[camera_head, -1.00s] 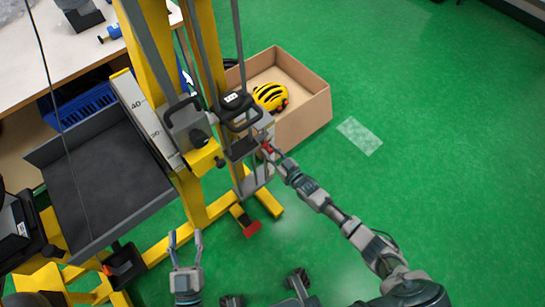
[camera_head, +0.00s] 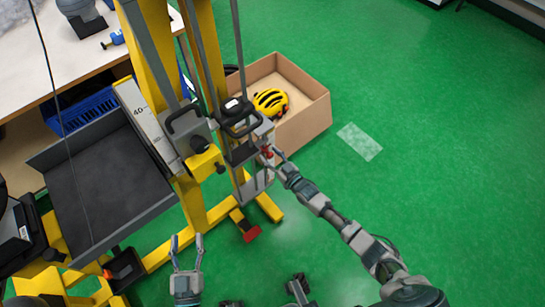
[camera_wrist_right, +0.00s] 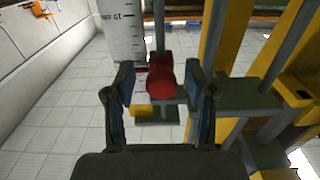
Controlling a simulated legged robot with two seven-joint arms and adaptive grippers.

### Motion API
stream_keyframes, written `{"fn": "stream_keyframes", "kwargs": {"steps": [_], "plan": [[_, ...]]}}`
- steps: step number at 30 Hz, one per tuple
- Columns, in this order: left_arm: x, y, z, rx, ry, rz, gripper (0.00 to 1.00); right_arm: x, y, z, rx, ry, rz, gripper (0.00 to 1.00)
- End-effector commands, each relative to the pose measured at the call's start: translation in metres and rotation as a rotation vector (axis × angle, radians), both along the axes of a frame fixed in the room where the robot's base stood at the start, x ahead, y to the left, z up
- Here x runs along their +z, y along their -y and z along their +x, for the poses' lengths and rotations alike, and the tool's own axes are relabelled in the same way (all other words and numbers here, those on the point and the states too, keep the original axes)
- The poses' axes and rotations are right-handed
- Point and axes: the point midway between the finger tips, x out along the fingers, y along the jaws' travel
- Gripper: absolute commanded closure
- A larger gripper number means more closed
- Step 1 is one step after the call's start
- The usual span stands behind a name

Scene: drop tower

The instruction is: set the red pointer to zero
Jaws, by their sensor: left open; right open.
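A red part (camera_wrist_right: 160,75), seemingly the red pointer, sits between the two blue fingertips of my right gripper (camera_wrist_right: 160,88) in the right wrist view. The gripper is open around it, and I see a gap on each side. A white scale (camera_wrist_right: 122,35) with black marks stands just behind and to the left of it. In the head view the red part (camera_head: 267,153) is small, at the tip of my right gripper (camera_head: 273,157), beside the tower's grey frame. Its exact reading cannot be told. My left gripper (camera_head: 187,243) is open and empty, low in the middle.
The yellow tower (camera_head: 158,50) carries a ruler (camera_head: 146,120) and a black carriage (camera_head: 237,115). A dark tray (camera_head: 105,185) lies left. A cardboard box (camera_head: 305,115) with a yellow helmet (camera_head: 271,102) stands behind my right gripper. The green floor (camera_head: 440,150) at right is clear.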

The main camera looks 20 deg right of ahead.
Motion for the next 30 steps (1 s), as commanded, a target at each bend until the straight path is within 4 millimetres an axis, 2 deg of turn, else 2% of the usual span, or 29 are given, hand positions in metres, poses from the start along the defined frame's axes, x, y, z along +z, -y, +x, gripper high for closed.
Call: {"fn": "stream_keyframes", "kwargs": {"steps": [5, 12, 18, 23, 30], "plan": [[0.001, 0.000, -0.002, 0.000, 0.002, 0.000, 0.44, -0.002, 0.006, -0.018, 0.000, -0.002, 0.000, 0.45], [0.001, 0.000, -0.002, 0.000, 0.001, 0.000, 0.44, -0.003, 0.025, -0.068, 0.000, -0.005, -0.001, 0.45], [0.001, 0.000, -0.001, 0.000, 0.001, 0.000, 0.44, -0.003, 0.038, -0.100, -0.001, -0.002, 0.000, 0.45], [0.001, 0.000, -0.001, 0.000, 0.001, 0.000, 0.44, -0.002, 0.041, -0.110, 0.000, -0.002, 0.000, 0.45], [0.000, 0.000, -0.001, 0.000, 0.000, 0.000, 0.44, -0.002, 0.042, -0.111, 0.000, -0.001, 0.001, 0.45]]}}
